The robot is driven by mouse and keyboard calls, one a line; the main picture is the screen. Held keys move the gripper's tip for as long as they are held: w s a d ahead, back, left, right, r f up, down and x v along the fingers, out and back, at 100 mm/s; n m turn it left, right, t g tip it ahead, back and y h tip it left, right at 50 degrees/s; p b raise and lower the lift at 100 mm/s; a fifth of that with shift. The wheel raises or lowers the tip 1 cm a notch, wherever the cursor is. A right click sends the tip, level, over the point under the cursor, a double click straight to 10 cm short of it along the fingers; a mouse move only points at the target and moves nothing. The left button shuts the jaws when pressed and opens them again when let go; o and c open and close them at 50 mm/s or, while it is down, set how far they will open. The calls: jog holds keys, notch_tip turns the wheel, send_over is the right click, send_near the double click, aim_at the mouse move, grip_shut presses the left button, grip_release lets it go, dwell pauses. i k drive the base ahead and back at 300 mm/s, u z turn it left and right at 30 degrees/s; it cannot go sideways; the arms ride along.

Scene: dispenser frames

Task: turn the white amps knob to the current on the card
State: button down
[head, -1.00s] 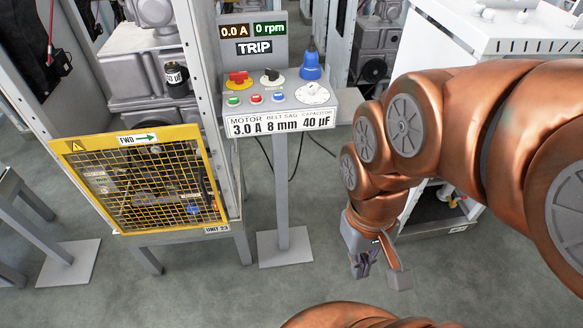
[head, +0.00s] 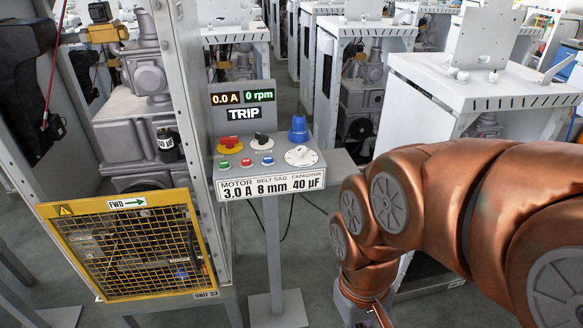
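The white amps knob (head: 301,156) sits at the right of the sloped top of the grey control box, with a dial face whose marks are too small to read. The card (head: 271,187) on the box front reads MOTOR 3.0 A, BELT SAG 8 mm, CAPACITOR 40 µF. The display (head: 242,98) above shows 0.0 A and 0 rpm, with TRIP below. My gripper (head: 372,316) is at the bottom edge, below and right of the box, mostly cut off by the frame. Its fingers are not clear to see.
A blue domed part (head: 298,129) stands just behind the knob. A red-and-yellow switch (head: 230,145), a black selector (head: 262,142) and several small push buttons share the panel. A yellow mesh guard (head: 130,245) is at left. A white-topped cabinet (head: 480,85) stands at right.

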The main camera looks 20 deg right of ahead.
aim_at(301, 151)
jog(key=k, duration=0.55)
jog(key=u, duration=0.75)
jog(key=i, duration=1.3)
jog(key=z, duration=0.8)
